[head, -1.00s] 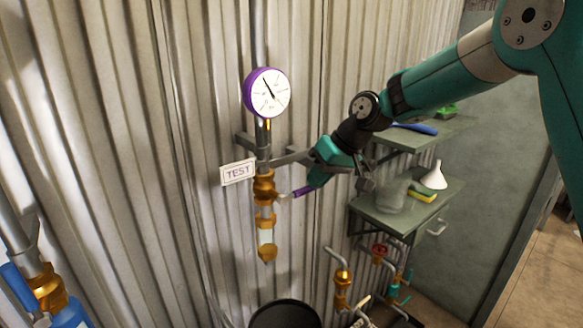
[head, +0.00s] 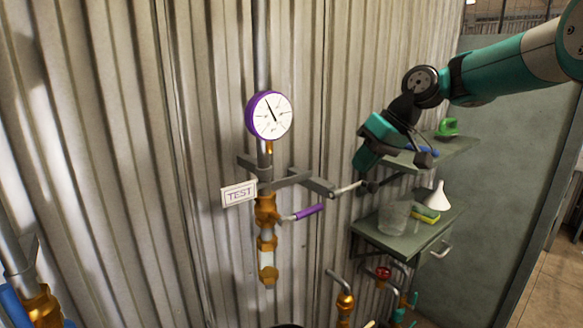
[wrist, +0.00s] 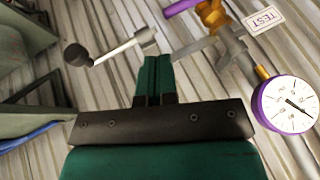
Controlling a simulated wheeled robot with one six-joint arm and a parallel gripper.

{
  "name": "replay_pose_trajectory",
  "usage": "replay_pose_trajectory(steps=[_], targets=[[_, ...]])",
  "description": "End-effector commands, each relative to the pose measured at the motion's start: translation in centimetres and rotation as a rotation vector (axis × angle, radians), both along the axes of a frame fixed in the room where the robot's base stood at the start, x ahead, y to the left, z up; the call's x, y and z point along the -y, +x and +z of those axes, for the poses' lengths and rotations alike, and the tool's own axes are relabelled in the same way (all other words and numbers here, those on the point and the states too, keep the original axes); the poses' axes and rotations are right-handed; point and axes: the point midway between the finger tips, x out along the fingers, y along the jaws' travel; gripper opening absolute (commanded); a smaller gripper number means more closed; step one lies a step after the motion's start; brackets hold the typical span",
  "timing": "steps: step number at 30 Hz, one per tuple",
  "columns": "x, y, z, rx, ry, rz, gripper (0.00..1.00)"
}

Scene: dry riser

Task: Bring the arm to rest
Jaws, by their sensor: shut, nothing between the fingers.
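My gripper (head: 362,161) hangs in the air to the right of the test valve, in front of the wall and near the upper shelf. In the wrist view its teal fingers (wrist: 158,78) are together, with nothing between them. The purple-handled lever (head: 309,211) on the brass test valve (head: 266,208) sticks out to the right, apart from my gripper. The purple-rimmed gauge (head: 269,115) is above the valve; it also shows in the wrist view (wrist: 288,104). A metal lever with a black knob (head: 369,187) lies just below my gripper.
The upper shelf (head: 455,146) carries a green item and a blue item. The lower shelf (head: 400,243) holds a clear container (head: 394,217), a white funnel (head: 438,197) and a sponge (head: 427,214). Brass pipe fittings with a red handwheel (head: 383,273) stand below. A TEST sign (head: 238,194) hangs left.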

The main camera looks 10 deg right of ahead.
Motion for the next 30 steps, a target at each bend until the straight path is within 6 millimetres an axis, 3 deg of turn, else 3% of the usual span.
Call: replay_pose_trajectory(steps=[2,5,9,15,18,22,30], targets=[[-1.5,-1.7,-0.5,-0.008,-0.004,0.015,0.0],[-4.3,-5.8,-1.7,-0.031,-0.018,0.044,0.0],[-7.9,-14.4,-4.8,-0.072,-0.057,0.095,0.0],[-9.4,-26.0,-10.3,-0.12,-0.127,0.164,0.0],[-9.0,-29.8,-12.4,-0.135,-0.153,0.186,0.0],[-8.7,-32.2,-13.8,-0.145,-0.175,0.201,0.0],[-8.5,-32.7,-14.0,-0.149,-0.179,0.204,0.0]])
